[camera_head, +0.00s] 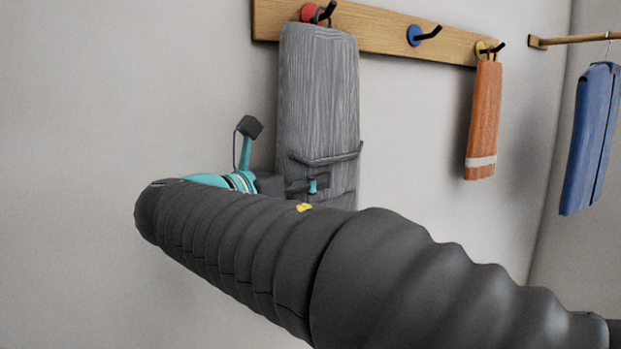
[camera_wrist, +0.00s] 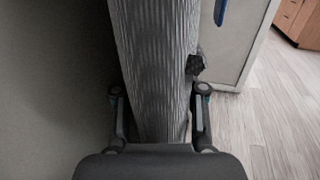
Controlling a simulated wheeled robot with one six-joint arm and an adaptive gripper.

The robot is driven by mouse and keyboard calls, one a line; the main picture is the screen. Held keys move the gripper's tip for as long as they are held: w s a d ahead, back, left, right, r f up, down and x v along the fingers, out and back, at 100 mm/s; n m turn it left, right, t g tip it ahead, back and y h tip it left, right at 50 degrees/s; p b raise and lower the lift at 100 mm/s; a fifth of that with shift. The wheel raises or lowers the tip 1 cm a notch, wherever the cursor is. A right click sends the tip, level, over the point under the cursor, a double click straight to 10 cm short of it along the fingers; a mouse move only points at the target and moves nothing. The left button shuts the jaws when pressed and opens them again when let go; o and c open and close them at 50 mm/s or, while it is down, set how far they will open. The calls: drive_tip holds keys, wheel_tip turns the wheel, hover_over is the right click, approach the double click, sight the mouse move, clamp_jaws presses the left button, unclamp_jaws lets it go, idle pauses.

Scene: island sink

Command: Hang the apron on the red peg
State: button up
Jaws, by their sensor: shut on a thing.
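The grey striped apron (camera_head: 318,90) hangs upright against the wall at the left end of the peg rail. Its dark loop shows at the black hook of the red peg (camera_head: 308,12); I cannot tell whether the loop is fully over the hook. My gripper (camera_head: 308,186) is at the lower part of the apron, partly hidden behind my arm. In the wrist view my gripper (camera_wrist: 159,92) has a finger on each side of the apron (camera_wrist: 155,50) and is shut on it.
The wooden rail (camera_head: 375,32) also carries a blue peg (camera_head: 414,35), which is empty, and a yellow peg (camera_head: 481,48) with an orange towel (camera_head: 484,120). A blue garment (camera_head: 590,135) hangs from a rod (camera_head: 575,39) at the right. Wall between apron and towel is clear.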

drive_tip(key=o, duration=1.3)
drive_tip(key=shift+s+a, duration=0.1)
